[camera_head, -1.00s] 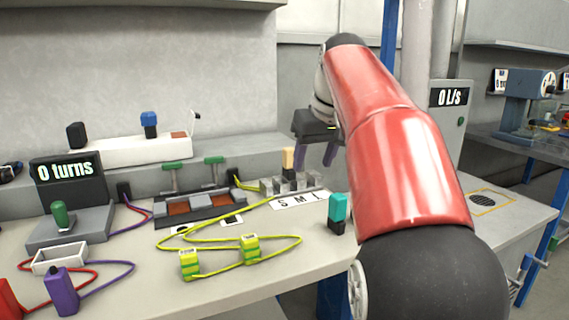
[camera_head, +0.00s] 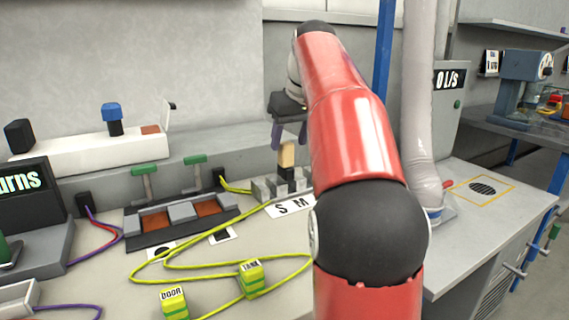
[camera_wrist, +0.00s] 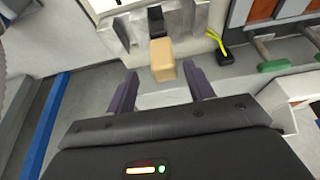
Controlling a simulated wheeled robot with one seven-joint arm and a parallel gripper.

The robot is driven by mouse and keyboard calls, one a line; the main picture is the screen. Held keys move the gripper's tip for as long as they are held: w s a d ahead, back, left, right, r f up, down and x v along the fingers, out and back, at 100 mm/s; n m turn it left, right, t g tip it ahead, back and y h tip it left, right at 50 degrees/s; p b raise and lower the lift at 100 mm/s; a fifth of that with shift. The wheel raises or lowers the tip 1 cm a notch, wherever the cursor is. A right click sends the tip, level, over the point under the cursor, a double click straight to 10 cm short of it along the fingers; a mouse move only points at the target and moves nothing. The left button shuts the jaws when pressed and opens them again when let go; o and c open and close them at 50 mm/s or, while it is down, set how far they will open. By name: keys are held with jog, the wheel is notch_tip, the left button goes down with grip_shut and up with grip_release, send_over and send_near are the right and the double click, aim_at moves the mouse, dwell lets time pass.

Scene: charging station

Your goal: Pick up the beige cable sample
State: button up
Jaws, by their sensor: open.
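The beige cable sample (camera_head: 287,155) stands upright with its black lower part in the grey slotted holder (camera_head: 262,190), behind the S and M label. In the wrist view its beige end (camera_wrist: 163,62) points toward me, with the black part (camera_wrist: 156,22) beyond it. My gripper (camera_head: 289,136) is open and empty, its purple fingers pointing down just above the sample in the head view. In the wrist view the open fingers (camera_wrist: 160,74) lie either side of the line to the beige end, which shows between and slightly beyond the tips. Contact is not visible.
Yellow-green cables with DOOR (camera_head: 175,304) and TANK (camera_head: 251,279) plugs lie across the bench front. A switch panel with green handles (camera_head: 145,170) stands left of the holder. My red arm covers the bench right of the holder.

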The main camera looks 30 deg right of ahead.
aim_at(286, 161)
jog(key=x, duration=0.4)
jog(key=shift+w+a+f+b, duration=0.1)
jog(key=shift+a+f+b, duration=0.15)
jog(key=shift+b, duration=0.15)
jog(key=shift+r, duration=0.1)
jog(key=shift+c, duration=0.3)
